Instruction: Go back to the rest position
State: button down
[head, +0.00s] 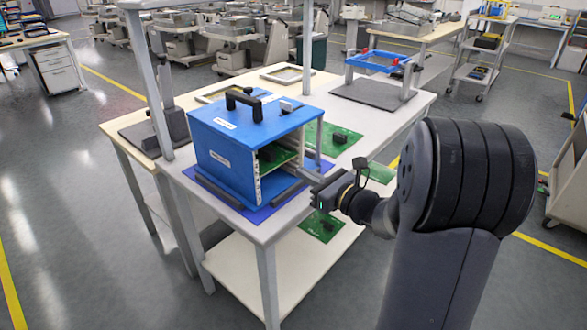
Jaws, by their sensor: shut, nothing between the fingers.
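My gripper (315,187) is on the end of my arm, which reaches in from the right side of the head view. It is in front of the open side of a blue box (222,150) on the white table (355,129). The gripper is shut, with nothing seen between its fingers. The fingers are small in the picture and I cannot tell whether they touch the box's edge. The box has a black handle (244,101) on top and a green board (275,158) inside on its rails.
A blue frame fixture (377,61) stands at the back right. A grey post (149,80) rises at the left. Open floor (60,200) lies left of the table.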

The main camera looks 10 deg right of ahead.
jog(key=shift+v, duration=2.7)
jog(key=shift+a, duration=0.15)
